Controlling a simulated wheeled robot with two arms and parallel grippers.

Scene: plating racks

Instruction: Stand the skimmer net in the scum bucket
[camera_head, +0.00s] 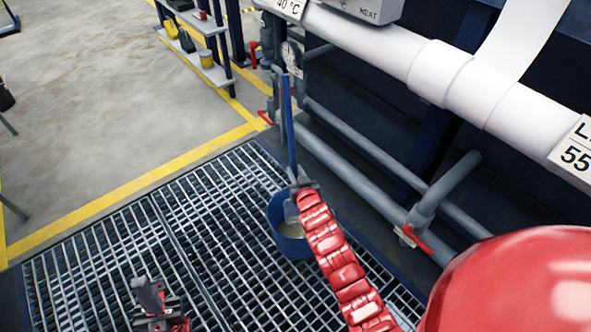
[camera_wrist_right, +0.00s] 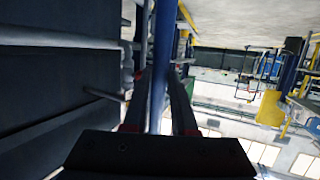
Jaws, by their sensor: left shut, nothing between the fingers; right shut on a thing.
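The skimmer net has a long blue handle (camera_head: 290,130) that stands nearly upright in the head view. Its pale net end (camera_head: 290,211) shows at the mouth of the blue scum bucket (camera_head: 293,249). I cannot tell whether the net touches the bucket's bottom. The bucket stands on the floor grating and holds something pale. My right gripper (camera_head: 301,185) is shut on the handle, just above the bucket's rim. The handle also runs between the fingers in the right wrist view (camera_wrist_right: 158,75). My left gripper (camera_head: 152,292) is shut and empty, low over the grating, left of the bucket.
Grey pipes (camera_head: 345,150) and red-handled valves (camera_head: 417,240) run close to the right of the bucket. A large white pipe (camera_head: 390,50) crosses above them. Open grating (camera_head: 190,215) lies left of the bucket. A shelf with small containers (camera_head: 200,60) stands at the back.

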